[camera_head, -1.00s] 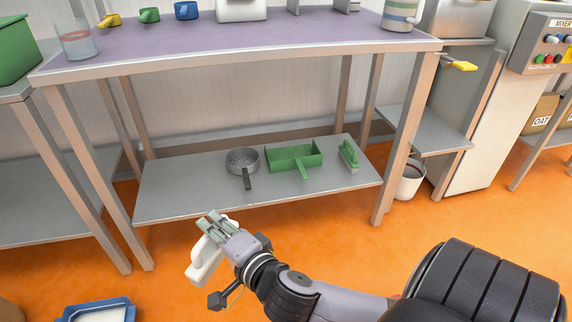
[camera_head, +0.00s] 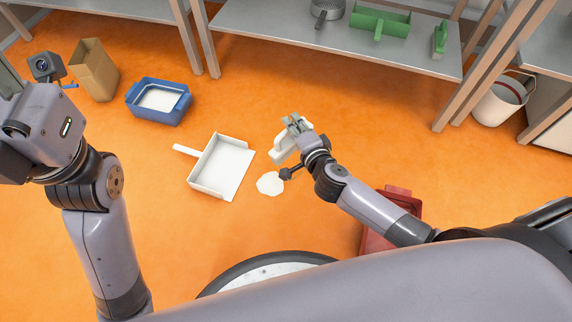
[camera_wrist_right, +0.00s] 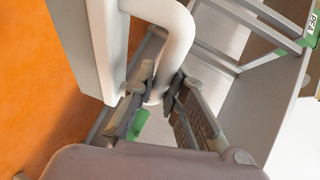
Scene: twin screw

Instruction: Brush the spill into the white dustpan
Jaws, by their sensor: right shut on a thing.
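The white spill (camera_head: 269,184) is a small pale patch on the orange floor. The white dustpan (camera_head: 232,170) lies flat left of it, open side facing the spill and handle pointing left. My right gripper (camera_head: 293,125) is shut on the white brush (camera_head: 283,152), just above and right of the spill in the picture. In the right wrist view, the fingers (camera_wrist_right: 156,98) close around the brush's curved handle (camera_wrist_right: 174,28); the bristles are hidden. I cannot tell the brush's exact height above the floor. My left arm's wrist shows at the left edge, its fingers out of frame.
A blue tub (camera_head: 160,118) with white contents and a brown paper bag (camera_head: 97,72) stand at upper left. A red container (camera_head: 400,200) is partly hidden behind my right arm. A white bucket (camera_head: 497,103) stands at right. A low shelf (camera_head: 270,24) spans the top.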

